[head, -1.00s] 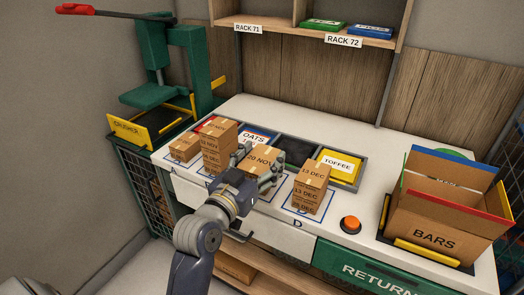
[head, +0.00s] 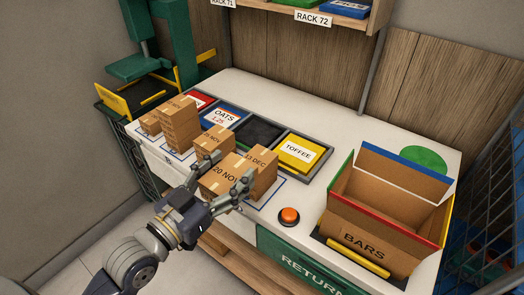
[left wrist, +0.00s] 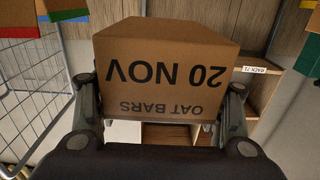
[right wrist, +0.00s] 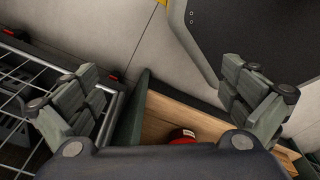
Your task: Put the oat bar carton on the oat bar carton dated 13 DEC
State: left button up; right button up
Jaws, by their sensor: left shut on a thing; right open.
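My left gripper (head: 222,176) is shut on an oat bar carton labelled 20 NOV (head: 218,182). In the left wrist view the carton (left wrist: 165,75) fills the middle between the fingers, its "20 NOV" and "OAT BARS" print upside down. In the head view it appears in front of the 13 DEC carton stack (head: 265,163) and hides part of it; the gap between them cannot be told. Another NOV carton (head: 212,141) stands just left of the stack. My right gripper (right wrist: 163,90) is open and empty in the right wrist view, and not in the head view.
A taller carton stack (head: 181,127) and a low carton (head: 150,123) stand at the left. Behind are the OATS bin (head: 222,116), a dark bin and the TOFFEE bin (head: 300,152). An orange button (head: 289,216) and the open BARS box (head: 365,241) are at the right.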

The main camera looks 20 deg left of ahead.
aim_at(232, 161)
pick_arm(q)
jog(key=shift+w+a+f+b, duration=0.2)
jog(key=shift+w+b, duration=0.25)
jog(key=shift+b, duration=0.15)
jog(key=shift+w+a+f+b, duration=0.1)
jog(key=shift+w+f+b, duration=0.05)
jog(key=shift+w+b, duration=0.4)
jog(key=shift+w+r, duration=0.3)
jog(key=shift+w, duration=0.45)
jog(key=w+p, duration=0.1)
jog(key=w, duration=0.2)
jog(key=w+d+p, duration=0.1)
jog(key=w, duration=0.3)
jog(key=w+f+p, duration=0.1)
jog(key=w, duration=0.3)
jog(key=shift+w+d+f, duration=0.1)
jog(key=shift+w+d, duration=0.05)
jog(key=shift+d, duration=0.1)
jog(key=shift+w, duration=0.3)
notch_tip(232, 161, down, 3)
jog(key=shift+r+p, duration=0.1)
jog(key=shift+p, duration=0.2)
jog(key=shift+f, duration=0.55)
pick_arm(e)
jog(key=s+a, duration=0.2)
jog(key=shift+s+a+r, duration=0.25)
jog(key=shift+s+a, duration=0.05)
jog(key=shift+a, duration=0.05)
